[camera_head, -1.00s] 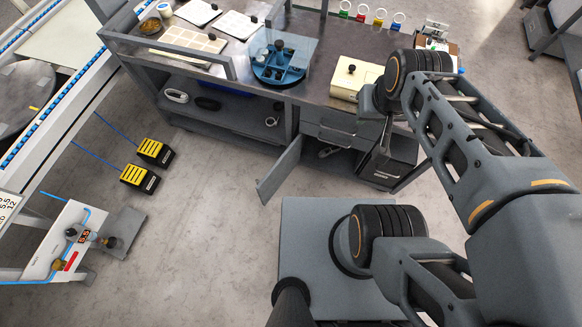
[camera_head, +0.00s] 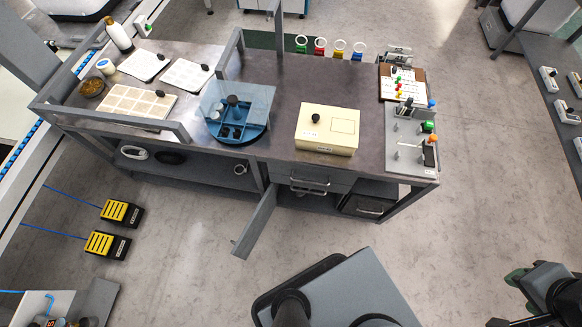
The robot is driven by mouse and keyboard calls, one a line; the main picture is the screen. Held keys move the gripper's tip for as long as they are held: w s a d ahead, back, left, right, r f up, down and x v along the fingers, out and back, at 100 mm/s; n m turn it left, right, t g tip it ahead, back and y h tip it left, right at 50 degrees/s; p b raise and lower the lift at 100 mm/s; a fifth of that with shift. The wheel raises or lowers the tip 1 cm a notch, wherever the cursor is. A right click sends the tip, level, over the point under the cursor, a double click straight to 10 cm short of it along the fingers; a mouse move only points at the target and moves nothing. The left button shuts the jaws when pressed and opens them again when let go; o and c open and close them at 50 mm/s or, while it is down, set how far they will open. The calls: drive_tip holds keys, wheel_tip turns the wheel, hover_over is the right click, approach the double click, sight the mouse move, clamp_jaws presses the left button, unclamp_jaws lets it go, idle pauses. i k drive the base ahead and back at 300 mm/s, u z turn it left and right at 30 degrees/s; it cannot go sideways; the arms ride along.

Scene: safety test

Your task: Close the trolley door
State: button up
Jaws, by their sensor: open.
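The trolley (camera_head: 285,95) is a long grey bench with a dark top, a lower shelf, and a drawer and cupboard section at its right. Its grey door (camera_head: 259,222) stands open, swung out from the front toward me, with its free edge over the floor. My gripper (camera_head: 522,291), dark with green tips, is partly in view at the lower right edge. It is open and well apart from the door, to its right. Its rear and most of my arm are out of the picture.
A cream box (camera_head: 327,129) and a blue round holder (camera_head: 236,112) stand on the top. Yellow-black pedals (camera_head: 107,244) lie on the floor at left. Another grey bench (camera_head: 535,60) stands at right. The floor between it and the trolley is clear.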

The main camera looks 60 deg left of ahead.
sight(245, 245)
drive_tip(key=z, duration=0.75)
drive_tip(key=k, duration=2.4)
drive_tip(key=u, duration=1.5)
drive_tip(key=i, duration=0.5)
drive_tip(key=z, duration=0.05)
drive_tip(key=k, duration=0.5)
drive_tip(key=z, duration=1.55)
drive_tip(key=i, duration=0.45)
drive_tip(key=u, duration=2.7)
